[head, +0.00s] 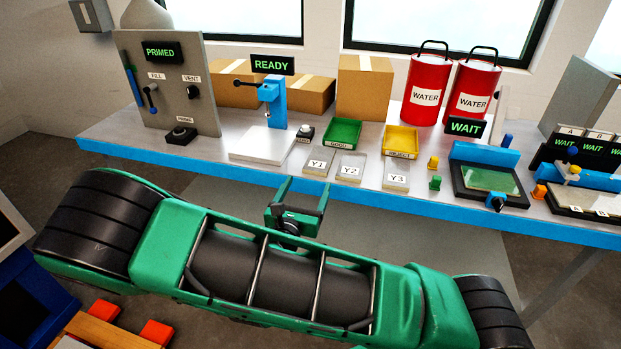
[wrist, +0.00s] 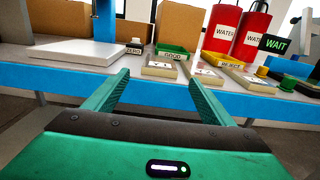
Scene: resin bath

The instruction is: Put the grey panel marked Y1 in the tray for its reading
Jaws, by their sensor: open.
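The grey panel marked Y1 (head: 317,164) lies flat near the bench's front edge, left of panels Y2 (head: 350,168) and Y3 (head: 396,178). It also shows in the wrist view (wrist: 160,67). Behind the panels are a green tray labelled GOOD (head: 343,132) and a yellow tray labelled REJECT (head: 401,139); both look empty. A blue gauge (head: 271,98) stands beside a bare white plate (head: 262,146); its display (head: 272,65) says READY and shows no number. My gripper (head: 304,188) is open and empty, in front of the bench edge, pointing towards Y1 and apart from it.
A PRIMED panel (head: 170,90) with levers stands at left. Cardboard boxes (head: 364,88) and two red WATER cans (head: 425,90) line the back. At right, a blue-framed device (head: 485,178) has a WAIT display (head: 466,127). Small yellow and green blocks (head: 434,183) sit right of Y3.

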